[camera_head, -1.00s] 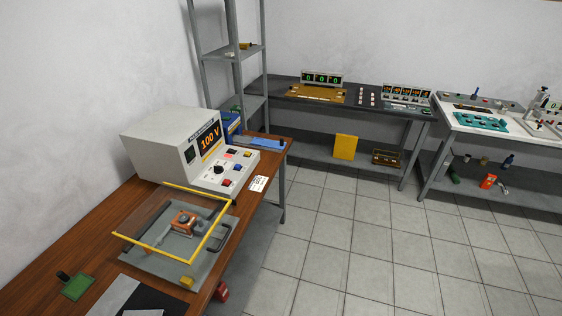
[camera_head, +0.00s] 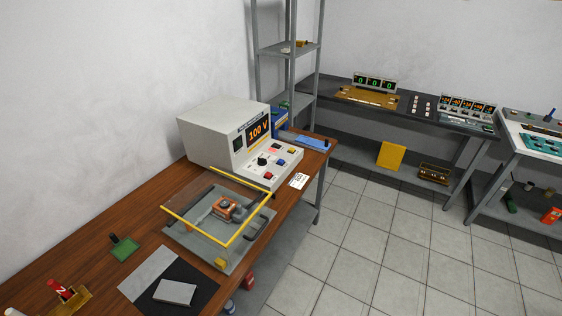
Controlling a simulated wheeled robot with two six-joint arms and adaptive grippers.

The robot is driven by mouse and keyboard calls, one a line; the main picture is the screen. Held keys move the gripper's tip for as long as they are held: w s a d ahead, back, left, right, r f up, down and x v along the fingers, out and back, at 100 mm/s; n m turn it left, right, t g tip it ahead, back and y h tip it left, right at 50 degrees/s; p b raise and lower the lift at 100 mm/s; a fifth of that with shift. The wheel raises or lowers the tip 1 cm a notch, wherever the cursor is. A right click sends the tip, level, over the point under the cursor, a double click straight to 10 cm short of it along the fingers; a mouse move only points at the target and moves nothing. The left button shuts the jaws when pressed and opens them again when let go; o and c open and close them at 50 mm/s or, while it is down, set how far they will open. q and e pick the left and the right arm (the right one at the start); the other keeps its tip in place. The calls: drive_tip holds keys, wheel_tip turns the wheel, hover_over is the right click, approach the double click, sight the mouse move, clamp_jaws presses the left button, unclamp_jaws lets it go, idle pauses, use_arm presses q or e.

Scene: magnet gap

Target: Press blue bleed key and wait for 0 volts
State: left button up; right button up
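A grey power unit (camera_head: 212,140) stands on the wooden bench (camera_head: 150,222), and its orange display (camera_head: 258,130) reads 100 V. Its sloped front panel holds a black knob (camera_head: 262,161), red keys and a small blue key (camera_head: 282,163) towards the right. In front of the unit, a clear cover with a yellow frame (camera_head: 184,224) stands over a grey plate with an orange and grey device (camera_head: 225,207). Neither of my grippers is in view.
A green block (camera_head: 124,249), a grey and black mat (camera_head: 148,270) and a red-handled item (camera_head: 62,291) lie on the near bench. A shelf rack (camera_head: 289,60) stands behind the unit. Dark and white benches line the far wall. The tiled floor (camera_head: 350,250) at right is clear.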

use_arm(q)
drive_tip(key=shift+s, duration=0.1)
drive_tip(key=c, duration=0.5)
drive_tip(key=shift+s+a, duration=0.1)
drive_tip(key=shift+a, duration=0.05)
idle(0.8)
